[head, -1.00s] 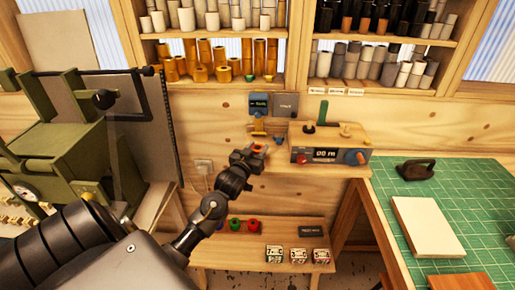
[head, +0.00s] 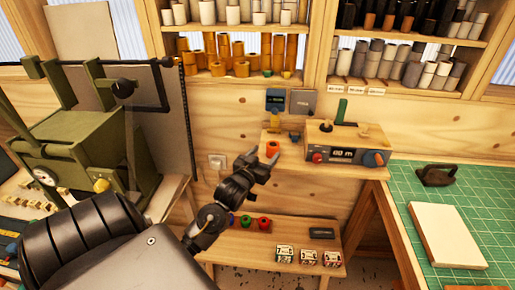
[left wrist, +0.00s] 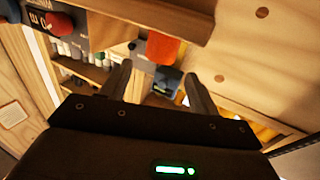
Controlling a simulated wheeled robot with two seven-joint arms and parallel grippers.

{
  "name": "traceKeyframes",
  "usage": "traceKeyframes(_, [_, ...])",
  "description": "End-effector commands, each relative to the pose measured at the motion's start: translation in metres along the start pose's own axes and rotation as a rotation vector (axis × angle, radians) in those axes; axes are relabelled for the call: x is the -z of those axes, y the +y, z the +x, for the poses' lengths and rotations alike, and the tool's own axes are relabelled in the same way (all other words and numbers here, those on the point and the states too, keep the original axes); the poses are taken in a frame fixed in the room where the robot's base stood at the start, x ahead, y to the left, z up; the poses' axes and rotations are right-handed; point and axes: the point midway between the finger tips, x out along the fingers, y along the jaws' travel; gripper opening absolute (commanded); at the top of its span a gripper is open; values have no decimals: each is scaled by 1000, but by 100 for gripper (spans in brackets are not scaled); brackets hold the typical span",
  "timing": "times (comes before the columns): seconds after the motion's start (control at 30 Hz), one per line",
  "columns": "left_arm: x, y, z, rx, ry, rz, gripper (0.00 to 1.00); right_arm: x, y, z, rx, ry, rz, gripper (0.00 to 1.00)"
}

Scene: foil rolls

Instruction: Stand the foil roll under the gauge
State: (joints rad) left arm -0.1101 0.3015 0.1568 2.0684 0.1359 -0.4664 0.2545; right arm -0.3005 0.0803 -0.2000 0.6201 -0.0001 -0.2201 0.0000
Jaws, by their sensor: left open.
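The orange foil roll (head: 272,149) stands upright on a small wooden wall shelf (head: 325,165), near its left end. The gauge, a dark box with a small display (head: 276,100), is on the wall above the roll. My left gripper (head: 262,158) is open and empty, just in front of and slightly below the roll. In the left wrist view the roll (left wrist: 162,48) shows beyond the spread fingers, apart from them, with the gauge (left wrist: 166,84) behind. The roll's exact alignment under the gauge is hard to tell. My right gripper is not in view.
A grey device with a red and an orange-blue knob (head: 345,152) sits right of the roll. A lower bench (head: 270,252) holds coloured spools and small counters. A green press (head: 85,140) stands left; a green cutting mat (head: 420,220) lies right.

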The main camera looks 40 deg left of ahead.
Motion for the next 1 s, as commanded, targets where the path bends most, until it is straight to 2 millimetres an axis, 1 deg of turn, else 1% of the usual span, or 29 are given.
traceKeyframes(0.03, [-4,0,-12,0,-1,0,61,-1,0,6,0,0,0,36])
traceKeyframes(0.1, [-3,0,-25,-1,0,0,61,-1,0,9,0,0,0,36])
traceKeyframes(0.2, [-3,0,-40,-1,-1,0,61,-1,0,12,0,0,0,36])
traceKeyframes(0.3, [-1,0,-50,0,-1,0,61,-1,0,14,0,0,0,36])
traceKeyframes(0.47, [0,0,-56,0,1,0,61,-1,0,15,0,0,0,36])
traceKeyframes(0.8, [-2,1,-56,-1,-3,1,61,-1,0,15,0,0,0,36])
traceKeyframes(0.87, [-11,4,-55,-7,-20,3,61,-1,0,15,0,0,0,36])
traceKeyframes(0.93, [-35,13,-53,-25,-58,12,61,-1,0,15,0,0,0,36])
traceKeyframes(0.97, [-49,19,-53,-37,-80,18,61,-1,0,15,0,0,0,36])
traceKeyframes(1.0, [-72,29,-53,-56,-118,27,61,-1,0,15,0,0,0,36])
